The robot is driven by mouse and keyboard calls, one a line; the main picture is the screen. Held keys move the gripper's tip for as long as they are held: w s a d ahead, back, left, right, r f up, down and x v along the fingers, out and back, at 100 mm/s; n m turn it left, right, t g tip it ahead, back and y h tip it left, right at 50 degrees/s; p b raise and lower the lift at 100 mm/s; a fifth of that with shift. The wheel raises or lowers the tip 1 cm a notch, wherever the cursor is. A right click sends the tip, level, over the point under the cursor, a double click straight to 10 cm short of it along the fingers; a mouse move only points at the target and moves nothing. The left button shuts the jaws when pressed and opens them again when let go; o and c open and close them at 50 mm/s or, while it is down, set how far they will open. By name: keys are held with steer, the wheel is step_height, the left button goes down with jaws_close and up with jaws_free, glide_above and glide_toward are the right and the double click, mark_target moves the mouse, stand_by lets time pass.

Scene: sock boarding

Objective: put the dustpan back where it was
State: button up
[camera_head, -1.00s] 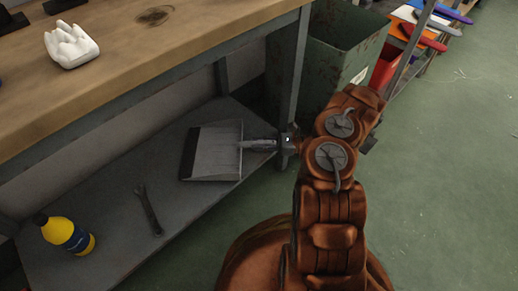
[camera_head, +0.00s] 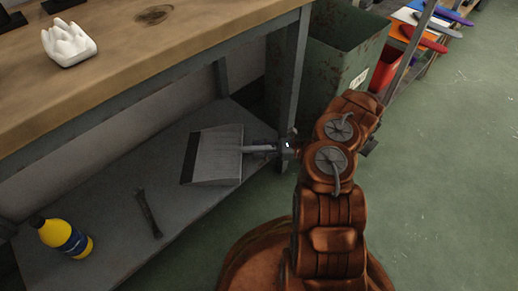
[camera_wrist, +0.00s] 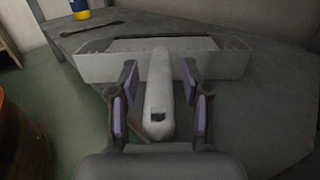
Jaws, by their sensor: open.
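The grey dustpan (camera_head: 217,155) lies on the lower shelf (camera_head: 105,238) of the workbench, its dark front lip toward the left and its handle toward my arm. It also shows in the wrist view (camera_wrist: 216,66), with its pale handle (camera_wrist: 158,90) pointing at the camera. My gripper (camera_head: 268,148) is at the handle end. In the wrist view my gripper (camera_wrist: 158,100) is open, with one purple-padded finger on each side of the handle and a visible gap on both sides. The pan appears to rest flat on the shelf.
A wrench (camera_head: 149,213) and a yellow bottle (camera_head: 66,238) lie or stand on the lower shelf, left of the dustpan. A bench leg (camera_head: 289,85) stands close behind my gripper. A green bin (camera_head: 342,58) is beyond it. The floor at right is clear.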

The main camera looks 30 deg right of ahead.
steer(key=shift+r, duration=0.15)
steer(key=shift+s+d, duration=0.1)
steer(key=shift+d, duration=0.1)
steer(key=p+v, duration=0.3)
steer(key=v, duration=0.8)
steer(key=shift+s+d+p, duration=0.2)
steer(key=shift+p, duration=0.2)
